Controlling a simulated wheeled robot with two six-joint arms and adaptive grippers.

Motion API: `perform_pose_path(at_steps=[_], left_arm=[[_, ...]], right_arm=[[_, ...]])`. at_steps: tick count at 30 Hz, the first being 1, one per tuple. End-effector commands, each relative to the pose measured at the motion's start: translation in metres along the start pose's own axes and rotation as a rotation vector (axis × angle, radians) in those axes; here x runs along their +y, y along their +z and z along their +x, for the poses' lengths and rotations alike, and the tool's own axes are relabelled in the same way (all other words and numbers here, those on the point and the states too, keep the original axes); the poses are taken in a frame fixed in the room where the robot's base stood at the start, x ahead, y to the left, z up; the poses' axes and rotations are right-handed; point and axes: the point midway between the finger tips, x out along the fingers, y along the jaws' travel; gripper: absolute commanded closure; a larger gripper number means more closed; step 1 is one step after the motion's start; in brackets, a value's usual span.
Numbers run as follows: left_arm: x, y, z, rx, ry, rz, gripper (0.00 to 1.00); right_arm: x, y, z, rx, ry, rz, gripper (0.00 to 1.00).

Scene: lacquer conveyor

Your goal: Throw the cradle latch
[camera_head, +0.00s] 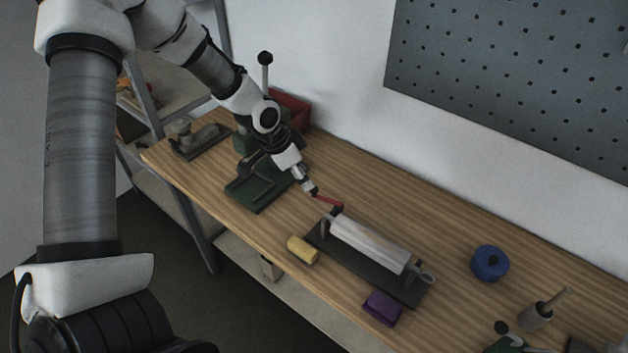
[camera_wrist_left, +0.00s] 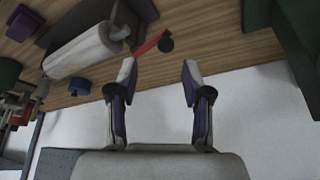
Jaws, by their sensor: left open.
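The cradle (camera_head: 367,259) is a dark base on the wooden bench with a pale cylinder (camera_head: 368,243) lying in it. A red latch lever (camera_head: 326,199) sticks out at the cradle's far-left end. My right gripper is not in view.
A yellow block (camera_head: 303,250) and a purple block (camera_head: 383,307) lie along the cradle's front side. A blue round object (camera_head: 489,262) stands to the right. A dark green machine (camera_head: 262,188) sits left of the cradle, under my left arm. A pegboard hangs behind.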

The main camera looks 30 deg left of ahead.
Motion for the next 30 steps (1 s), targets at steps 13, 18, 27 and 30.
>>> perform_pose_path(at_steps=[13,18,27,30], left_arm=[[0.000,0.001,0.054,-0.002,0.000,-0.001,0.51],[0.000,0.001,0.053,-0.002,0.000,0.000,0.51],[0.000,0.001,0.053,-0.002,0.000,-0.001,1.00],[0.000,0.000,0.053,-0.002,0.000,-0.002,1.00]], right_arm=[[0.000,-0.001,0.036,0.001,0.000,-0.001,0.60],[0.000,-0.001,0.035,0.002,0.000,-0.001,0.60],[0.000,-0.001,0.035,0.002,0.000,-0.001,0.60],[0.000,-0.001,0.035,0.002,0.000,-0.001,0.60]])
